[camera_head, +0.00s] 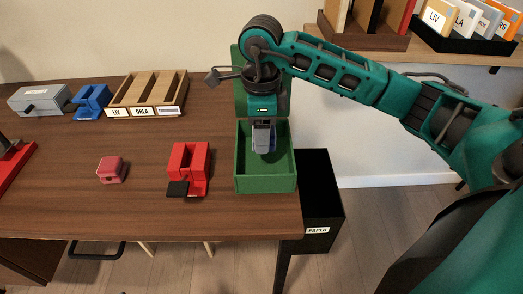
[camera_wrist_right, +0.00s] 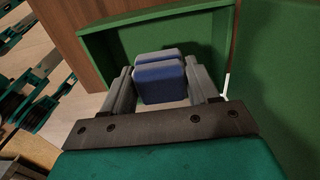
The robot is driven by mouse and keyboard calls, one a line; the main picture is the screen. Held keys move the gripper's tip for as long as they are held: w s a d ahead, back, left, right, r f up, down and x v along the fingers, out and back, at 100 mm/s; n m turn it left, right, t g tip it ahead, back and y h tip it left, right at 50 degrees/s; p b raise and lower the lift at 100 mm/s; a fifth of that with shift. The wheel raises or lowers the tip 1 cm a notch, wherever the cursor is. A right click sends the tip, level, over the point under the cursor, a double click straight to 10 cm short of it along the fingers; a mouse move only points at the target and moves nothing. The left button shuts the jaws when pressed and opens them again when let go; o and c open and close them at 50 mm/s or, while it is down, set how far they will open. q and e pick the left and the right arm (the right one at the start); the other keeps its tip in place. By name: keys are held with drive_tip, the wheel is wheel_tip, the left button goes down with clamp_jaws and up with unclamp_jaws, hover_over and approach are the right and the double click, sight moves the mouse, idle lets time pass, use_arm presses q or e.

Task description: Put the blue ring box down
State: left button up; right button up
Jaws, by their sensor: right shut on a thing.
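The blue ring box (camera_wrist_right: 161,84) sits between the two grey fingers of my right gripper (camera_wrist_right: 163,92) in the right wrist view. The gripper is shut on it. In the head view my right gripper (camera_head: 264,126) points down into an open green box (camera_head: 266,184) at the table's right edge. Only a small part of the blue ring box (camera_head: 263,143) shows there below the fingers. I cannot tell whether it touches the green box's floor. The green box's walls (camera_wrist_right: 150,18) surround it in the wrist view. My left gripper is not in view.
The table (camera_head: 60,207) holds a pink box (camera_head: 112,170), a red holder (camera_head: 188,165), a blue holder (camera_head: 92,101), a grey box (camera_head: 40,100) and a labelled wooden rack (camera_head: 148,92). A black PAPER bin (camera_head: 321,195) stands beside the table. The table's front left is clear.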

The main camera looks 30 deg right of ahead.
sight(261, 161)
drive_tip(key=shift+f+b, duration=0.35)
drive_tip(key=shift+f, duration=2.3)
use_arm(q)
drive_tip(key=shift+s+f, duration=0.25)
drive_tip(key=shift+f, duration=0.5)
use_arm(e)
drive_tip(key=shift+f, duration=0.15)
drive_tip(key=o, duration=1.1)
drive_tip(key=shift+c, duration=0.2)
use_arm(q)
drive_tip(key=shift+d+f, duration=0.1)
use_arm(e)
drive_tip(key=shift+r, duration=0.2)
use_arm(q)
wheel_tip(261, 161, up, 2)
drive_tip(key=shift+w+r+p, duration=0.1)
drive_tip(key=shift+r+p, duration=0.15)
drive_tip(key=shift+p, duration=0.75)
use_arm(e)
wheel_tip(261, 161, up, 12)
drive_tip(key=shift+r, duration=0.1)
